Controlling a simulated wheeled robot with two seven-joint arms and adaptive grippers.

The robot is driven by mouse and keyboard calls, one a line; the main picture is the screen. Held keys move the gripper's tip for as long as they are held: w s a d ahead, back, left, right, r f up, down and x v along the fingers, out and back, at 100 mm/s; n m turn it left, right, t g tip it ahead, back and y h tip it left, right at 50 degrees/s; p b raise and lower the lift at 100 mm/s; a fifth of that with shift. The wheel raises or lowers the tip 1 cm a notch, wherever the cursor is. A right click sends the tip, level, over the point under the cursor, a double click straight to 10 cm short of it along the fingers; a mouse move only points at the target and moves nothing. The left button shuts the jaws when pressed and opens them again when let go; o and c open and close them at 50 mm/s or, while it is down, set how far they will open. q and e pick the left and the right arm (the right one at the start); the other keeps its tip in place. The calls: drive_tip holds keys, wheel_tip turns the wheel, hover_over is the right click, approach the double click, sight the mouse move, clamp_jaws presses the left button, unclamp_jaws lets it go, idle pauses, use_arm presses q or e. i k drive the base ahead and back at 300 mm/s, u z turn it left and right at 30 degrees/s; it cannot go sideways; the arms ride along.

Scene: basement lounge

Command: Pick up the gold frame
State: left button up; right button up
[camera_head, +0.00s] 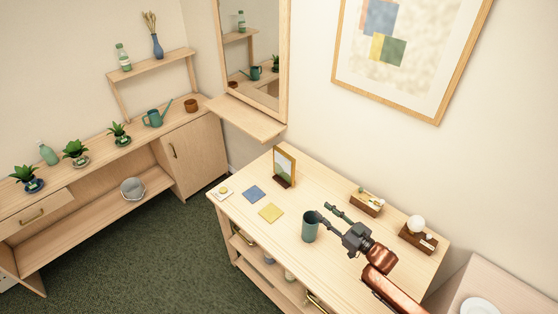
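The gold frame (284,166) stands upright on a dark base near the back left of the light wooden table (330,262). It has a gold-brown border around a pale picture. My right gripper (322,210) reaches in from the lower right, its fingers spread and with nothing seen between them. It is to the right of and nearer than the frame, apart from it. A teal cup (309,229) stands close beside its fingers; I cannot tell whether they touch. My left gripper is not in view.
A blue coaster (254,194), a yellow coaster (271,213) and a small white item (223,192) lie left on the table. Wooden holders (366,203) (417,238) stand along the back right. A mirror ledge (240,118) juts out behind the frame.

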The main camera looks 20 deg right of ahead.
sight(284, 165)
drive_tip(key=i, duration=1.15)
